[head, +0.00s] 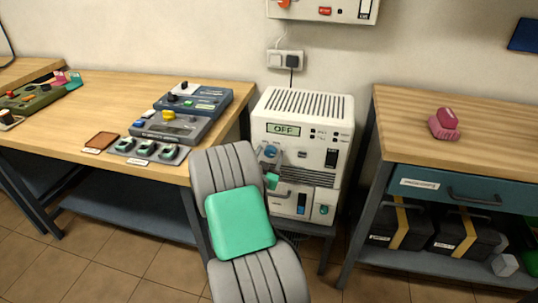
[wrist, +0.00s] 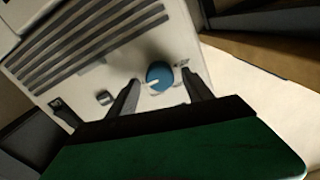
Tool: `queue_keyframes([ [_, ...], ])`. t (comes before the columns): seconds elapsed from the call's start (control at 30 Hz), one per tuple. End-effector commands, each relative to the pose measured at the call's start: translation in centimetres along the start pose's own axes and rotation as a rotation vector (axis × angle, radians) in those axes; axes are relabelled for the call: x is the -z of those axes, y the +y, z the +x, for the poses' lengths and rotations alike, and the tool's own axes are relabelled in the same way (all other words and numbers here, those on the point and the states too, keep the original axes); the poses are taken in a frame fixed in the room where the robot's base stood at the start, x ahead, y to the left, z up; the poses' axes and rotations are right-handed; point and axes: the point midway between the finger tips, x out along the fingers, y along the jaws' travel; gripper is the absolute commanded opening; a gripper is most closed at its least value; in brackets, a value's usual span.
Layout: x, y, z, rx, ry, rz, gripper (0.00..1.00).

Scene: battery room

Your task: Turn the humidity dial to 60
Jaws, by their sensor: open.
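A white dehumidifier-like unit (head: 304,107) stands between the two benches; its display (head: 283,129) reads OFF. Its round blue dial (head: 270,152) is on the left of the front, partly hidden by my arm. In the wrist view the dial (wrist: 159,76) has a white pointer mark toward the lower left; I cannot read scale numbers. My gripper (wrist: 161,77) is open, one dark finger on each side of the dial. I cannot tell whether the fingers touch it. In the head view my gripper (head: 271,177) is at the front panel, mostly hidden.
A small knob (head: 302,154) and a black switch (head: 331,158) sit right of the dial, above a grille (wrist: 95,38). The left bench (head: 110,95) holds several control boxes; the right bench (head: 490,108) stands close by.

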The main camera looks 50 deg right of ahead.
Motion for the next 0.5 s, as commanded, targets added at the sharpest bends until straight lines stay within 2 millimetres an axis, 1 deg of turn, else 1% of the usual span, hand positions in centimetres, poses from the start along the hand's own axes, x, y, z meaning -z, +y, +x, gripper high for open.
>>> queue_keyframes([
  [0.07, 0.04, -0.02, 0.35, 0.000, 0.001, -0.001, 0.59],
  [0.27, 0.00, -0.06, 0.36, 0.001, 0.001, -0.001, 0.59],
  [0.5, -0.01, -0.05, 0.33, 0.001, 0.000, -0.001, 0.39],
])
